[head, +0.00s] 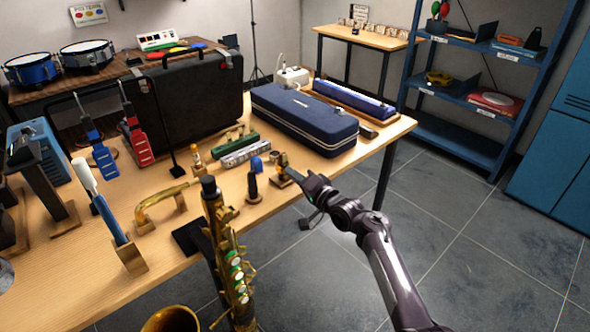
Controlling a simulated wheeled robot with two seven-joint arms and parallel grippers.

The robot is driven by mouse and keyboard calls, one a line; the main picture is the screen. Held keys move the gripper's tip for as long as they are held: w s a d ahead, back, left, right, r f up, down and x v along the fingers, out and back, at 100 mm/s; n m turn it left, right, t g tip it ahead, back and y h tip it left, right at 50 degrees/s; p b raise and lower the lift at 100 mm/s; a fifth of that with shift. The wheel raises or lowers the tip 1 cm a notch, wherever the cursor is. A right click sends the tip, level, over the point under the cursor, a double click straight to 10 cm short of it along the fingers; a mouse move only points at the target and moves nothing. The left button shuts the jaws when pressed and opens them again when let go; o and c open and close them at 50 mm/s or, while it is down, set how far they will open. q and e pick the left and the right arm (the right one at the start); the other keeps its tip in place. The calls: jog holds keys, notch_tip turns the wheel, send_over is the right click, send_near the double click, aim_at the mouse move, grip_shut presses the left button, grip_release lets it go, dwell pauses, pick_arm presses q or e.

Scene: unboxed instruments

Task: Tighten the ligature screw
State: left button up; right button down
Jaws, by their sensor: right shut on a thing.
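A small brass-coloured ligature (281,161) with dark parts stands on a wooden block near the table's front edge. My right gripper (293,177) reaches in from the lower right and is shut at the near right side of this ligature. The screw itself is too small to make out and is hidden by the fingers. A dark mouthpiece with a blue top (254,177) stands just left of it, apart from the gripper. My left gripper is not in view.
A saxophone (236,270) stands upright in front of the table, left of my right arm. A curved brass neck (165,200) rests on supports. A navy case (304,118), a green box (233,143) and a silver harmonica-like box (246,152) lie behind. Floor at right is clear.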

jog(key=m+p, duration=0.3)
jog(key=m, duration=0.3)
jog(key=shift+r, duration=0.1)
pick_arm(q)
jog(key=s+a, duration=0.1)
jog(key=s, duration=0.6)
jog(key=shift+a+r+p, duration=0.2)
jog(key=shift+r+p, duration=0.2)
pick_arm(e)
jog(key=shift+m, duration=1.6)
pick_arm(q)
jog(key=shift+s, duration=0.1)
pick_arm(e)
jog(key=c, duration=1.4)
grip_release()
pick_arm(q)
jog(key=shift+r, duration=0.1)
pick_arm(e)
jog(key=shift+o, duration=0.2)
